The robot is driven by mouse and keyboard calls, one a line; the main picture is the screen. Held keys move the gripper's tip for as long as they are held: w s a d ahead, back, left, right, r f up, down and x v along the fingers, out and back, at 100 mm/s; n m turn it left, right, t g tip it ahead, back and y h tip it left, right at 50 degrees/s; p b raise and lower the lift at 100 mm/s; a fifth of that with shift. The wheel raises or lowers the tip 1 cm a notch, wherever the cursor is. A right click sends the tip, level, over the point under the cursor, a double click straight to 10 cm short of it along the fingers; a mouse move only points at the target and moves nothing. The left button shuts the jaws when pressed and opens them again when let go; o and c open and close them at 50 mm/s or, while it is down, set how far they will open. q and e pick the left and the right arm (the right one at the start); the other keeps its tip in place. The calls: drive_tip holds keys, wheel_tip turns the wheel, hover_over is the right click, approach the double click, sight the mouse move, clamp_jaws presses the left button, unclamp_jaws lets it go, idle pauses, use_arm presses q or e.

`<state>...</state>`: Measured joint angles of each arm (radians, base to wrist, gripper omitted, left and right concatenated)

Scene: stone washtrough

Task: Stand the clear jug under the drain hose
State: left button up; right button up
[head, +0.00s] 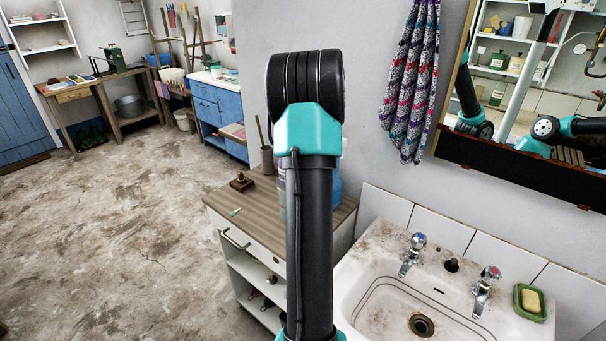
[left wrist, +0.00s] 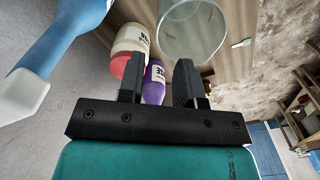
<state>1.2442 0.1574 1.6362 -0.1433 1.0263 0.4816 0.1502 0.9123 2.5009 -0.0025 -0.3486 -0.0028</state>
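A clear, open-topped vessel that looks like the clear jug (left wrist: 192,32) is in the left wrist view, at the top on the wooden cabinet top. My left gripper (left wrist: 160,60) is open with nothing held. The vessel lies just beyond its fingertips, mostly ahead of the right finger. A purple bottle (left wrist: 153,82) shows between and behind the fingers. In the head view an arm of mine stands in front of the cabinet and hides the gripper and the vessel. I cannot see the drain hose or my right gripper.
A cream and red bottle (left wrist: 131,46) and a blue spray bottle (left wrist: 62,40) stand close by the left finger. The cabinet (head: 225,205) adjoins the stained sink (head: 375,262), with taps and a green soap dish (head: 529,302). Open floor (head: 110,215) lies left.

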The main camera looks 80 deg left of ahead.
use_arm(q)
drive_tip(key=shift+r, duration=0.9)
